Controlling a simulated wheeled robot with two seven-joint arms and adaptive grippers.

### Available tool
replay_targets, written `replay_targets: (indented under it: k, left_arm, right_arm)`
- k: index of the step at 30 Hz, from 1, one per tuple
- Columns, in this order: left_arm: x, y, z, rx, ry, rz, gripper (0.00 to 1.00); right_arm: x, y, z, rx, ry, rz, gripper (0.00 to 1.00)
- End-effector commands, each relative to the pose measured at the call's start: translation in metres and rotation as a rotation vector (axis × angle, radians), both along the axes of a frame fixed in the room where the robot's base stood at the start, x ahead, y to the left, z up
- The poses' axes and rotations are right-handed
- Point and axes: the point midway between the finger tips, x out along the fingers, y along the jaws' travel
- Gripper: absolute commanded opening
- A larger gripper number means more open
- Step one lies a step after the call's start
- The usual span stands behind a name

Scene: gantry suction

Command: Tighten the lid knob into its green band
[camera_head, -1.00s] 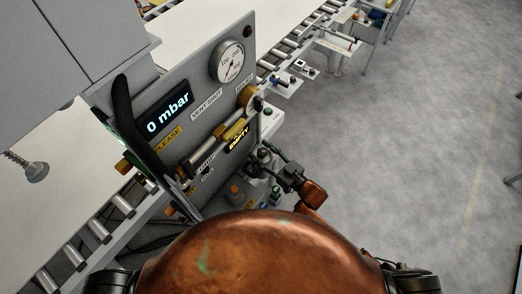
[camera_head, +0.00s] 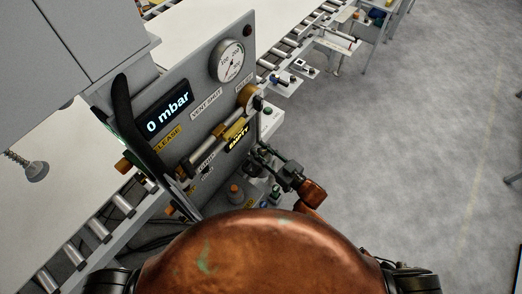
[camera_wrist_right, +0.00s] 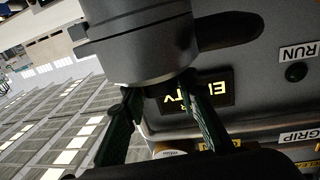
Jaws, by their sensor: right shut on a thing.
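My right gripper (camera_head: 264,158) is beside the right edge of the grey control panel (camera_head: 205,76), low down. In the right wrist view the two dark green fingers of the right gripper (camera_wrist_right: 162,92) point up at a dark grey round metal piece (camera_wrist_right: 140,45), with their tips at its lower rim. The gripper is shut on it. I take this piece to be the lid knob; the exact contact is partly hidden. I cannot make out a green band on it. My left gripper is not in view.
The panel carries a display reading "0 mbar" (camera_head: 168,111), a round dial gauge (camera_head: 231,60) and a yellow "EMPTY" sign (camera_head: 238,137). A black curved piece (camera_head: 132,115) stands at its left. A roller conveyor (camera_head: 118,205) runs behind. Open grey floor (camera_head: 420,130) lies right.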

Motion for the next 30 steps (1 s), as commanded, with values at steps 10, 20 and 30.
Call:
replay_targets:
  k: [10, 20, 30]
  left_arm:
    - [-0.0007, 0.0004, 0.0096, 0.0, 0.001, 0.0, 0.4]
    - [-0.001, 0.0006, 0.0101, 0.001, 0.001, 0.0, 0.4]
    - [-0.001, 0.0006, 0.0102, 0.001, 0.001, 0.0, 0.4]
  right_arm:
    - [-0.0007, 0.0014, 0.0014, 0.008, 0.002, -0.143, 0.03]
    - [-0.0002, 0.0005, 0.0004, 0.001, -0.002, -0.182, 0.03]
    - [-0.0002, 0.0005, 0.0003, 0.001, -0.001, -0.184, 0.03]
